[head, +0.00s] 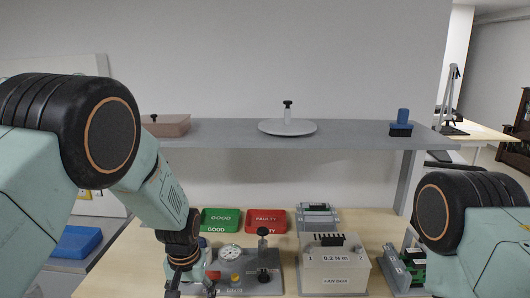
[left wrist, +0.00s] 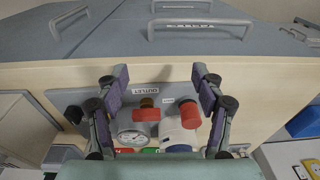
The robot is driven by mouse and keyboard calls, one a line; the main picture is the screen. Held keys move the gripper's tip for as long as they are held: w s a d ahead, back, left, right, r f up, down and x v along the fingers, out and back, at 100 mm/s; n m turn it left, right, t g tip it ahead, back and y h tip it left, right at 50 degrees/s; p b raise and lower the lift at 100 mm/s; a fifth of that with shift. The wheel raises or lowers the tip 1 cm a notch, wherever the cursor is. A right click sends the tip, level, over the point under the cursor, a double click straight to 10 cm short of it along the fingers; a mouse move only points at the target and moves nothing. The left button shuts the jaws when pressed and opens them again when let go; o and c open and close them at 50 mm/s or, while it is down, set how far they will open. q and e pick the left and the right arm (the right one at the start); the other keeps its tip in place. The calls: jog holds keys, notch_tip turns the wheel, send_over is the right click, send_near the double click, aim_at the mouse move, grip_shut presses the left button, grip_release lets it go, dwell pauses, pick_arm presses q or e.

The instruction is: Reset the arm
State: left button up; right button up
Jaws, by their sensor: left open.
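My left gripper (head: 190,288) hangs at the bottom of the head view, just left of a grey test fixture (head: 262,284). In the left wrist view its fingers (left wrist: 158,80) are spread wide with nothing between them. Below and between them lie a round gauge (left wrist: 131,138), a red handle (left wrist: 146,115) and a red-capped part (left wrist: 190,112) by a label reading OUTLET. The gauge also shows in the head view (head: 230,252). My right arm enters at the right of the head view; its gripper is out of frame.
Green GOOD (head: 220,216) and red FAULTY (head: 266,217) trays lie behind. A grey shelf (head: 350,134) spans above, with a round plate (head: 287,127). A blue bin (head: 76,243) sits at left. Green boards stand in a rack (head: 405,268) at right.

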pick_arm(q)
jog(key=s+a+f+t+b, duration=0.1)
jog(key=s+a+f+b, duration=0.15)
jog(key=s+f, duration=0.45)
jog(key=s+a+f+t+b, duration=0.1)
jog(key=s+a+f+b, duration=0.15)
jog(key=s+f, duration=0.45)
jog(key=s+f+g+b, duration=0.1)
jog(key=s+f+b, duration=0.2)
jog(key=s, duration=0.4)
jog(key=s+f+g+b, duration=0.1)
jog(key=s+f+b, duration=0.1)
jog(key=s+f, duration=0.3)
jog(key=s+a+f+g+b, duration=0.1)
jog(key=s+f+b, duration=0.2)
jog(key=s, duration=0.7)
jog(key=shift+f+n+b, duration=0.3)
jog(key=shift+f, duration=0.55)
jog(key=shift+s, duration=0.1)
